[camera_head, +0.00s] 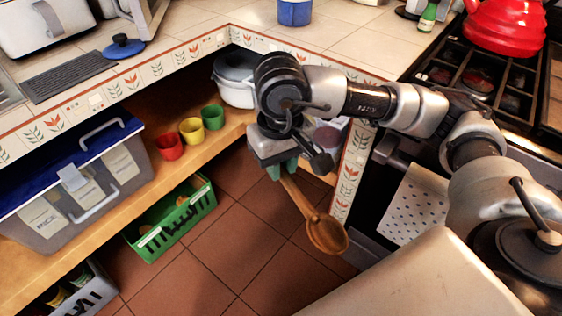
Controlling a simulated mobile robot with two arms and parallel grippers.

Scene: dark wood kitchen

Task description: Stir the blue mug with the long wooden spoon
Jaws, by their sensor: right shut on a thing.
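The long wooden spoon (326,234) hangs from my right gripper (282,171), which is shut on the end of its handle. The spoon is tilted, with its bowl down and to the right, over the tiled floor. What looks like the blue mug (294,13) stands on the light tiled counter at the top of the view. Its top is cut off by the picture edge, so its inside is hidden. The right gripper is in front of the counter, well apart from the mug. My left gripper is out of view.
The tiled counter (320,32) is clear around the mug. A red kettle (503,27) sits on the stove at right. Red, yellow and green cups (191,131) and a white pot (234,88) stand on the shelf below. A green crate (172,222) is lower down.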

